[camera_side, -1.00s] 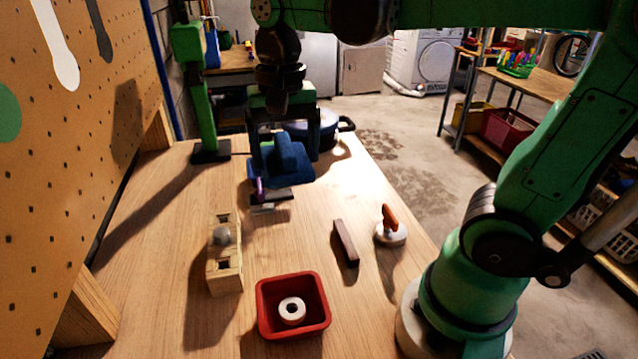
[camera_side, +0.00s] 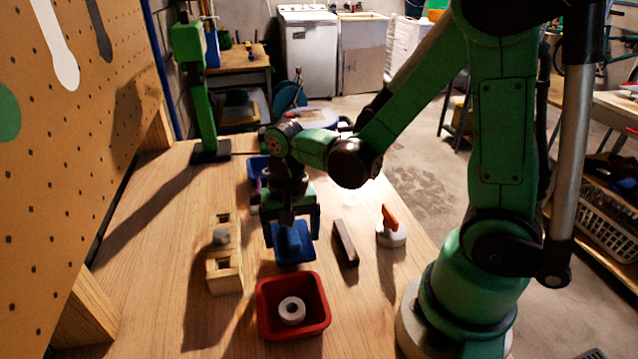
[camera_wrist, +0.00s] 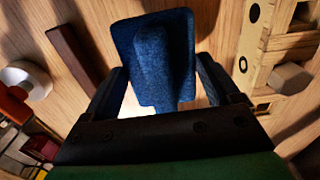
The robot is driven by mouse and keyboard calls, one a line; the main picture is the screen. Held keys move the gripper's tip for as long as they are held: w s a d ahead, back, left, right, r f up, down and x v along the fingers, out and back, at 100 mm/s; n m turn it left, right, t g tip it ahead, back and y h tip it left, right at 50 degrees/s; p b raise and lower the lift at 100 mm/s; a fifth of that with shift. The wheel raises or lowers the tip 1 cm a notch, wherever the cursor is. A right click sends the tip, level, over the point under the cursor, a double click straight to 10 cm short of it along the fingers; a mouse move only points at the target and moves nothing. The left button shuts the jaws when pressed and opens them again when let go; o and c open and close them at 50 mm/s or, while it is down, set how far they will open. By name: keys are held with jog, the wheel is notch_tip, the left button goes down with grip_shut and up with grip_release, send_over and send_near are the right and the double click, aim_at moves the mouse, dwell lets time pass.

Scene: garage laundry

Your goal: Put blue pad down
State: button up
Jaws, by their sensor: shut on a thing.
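The blue pad (camera_side: 294,246) is a dark blue slab with a raised grip. My gripper (camera_side: 291,228) is shut on the pad from above. In the side view the pad is low over the wooden table, just behind the red tray (camera_side: 262,314); I cannot tell whether it touches the wood. In the wrist view the blue pad (camera_wrist: 180,45) lies between the dark fingers of my gripper (camera_wrist: 160,90). The wood shows around it.
A wooden block with sockets (camera_side: 226,270) stands left of the pad. A dark brown bar (camera_side: 345,243) and a white disc with an orange handle (camera_side: 391,232) lie to the right. A white ring (camera_side: 292,311) sits in the red tray. A blue container (camera_side: 257,168) stands behind my gripper.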

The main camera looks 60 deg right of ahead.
aim_at(291, 232)
jog(key=shift+f, duration=1.2)
jog(key=o, duration=1.1)
jog(key=shift+f, duration=0.1)
jog(key=shift+o, duration=0.2)
notch_tip(291, 232, up, 12)
jog(key=shift+s+a+r+n+t, duration=0.15)
jog(key=shift+r+n+t, duration=0.1)
jog(key=shift+n+t, duration=0.4)
jog(key=n+t, duration=0.1)
jog(key=n, duration=0.1)
jog(key=n+t, duration=0.1)
jog(key=shift+s+r+n+t, duration=0.15)
jog(key=shift+n+t, duration=0.2)
jog(key=n+t, duration=0.1)
jog(key=n, duration=0.1)
jog(key=n+t, duration=0.2)
jog(key=shift+a+r, duration=0.15)
jog(key=shift+a, duration=0.05)
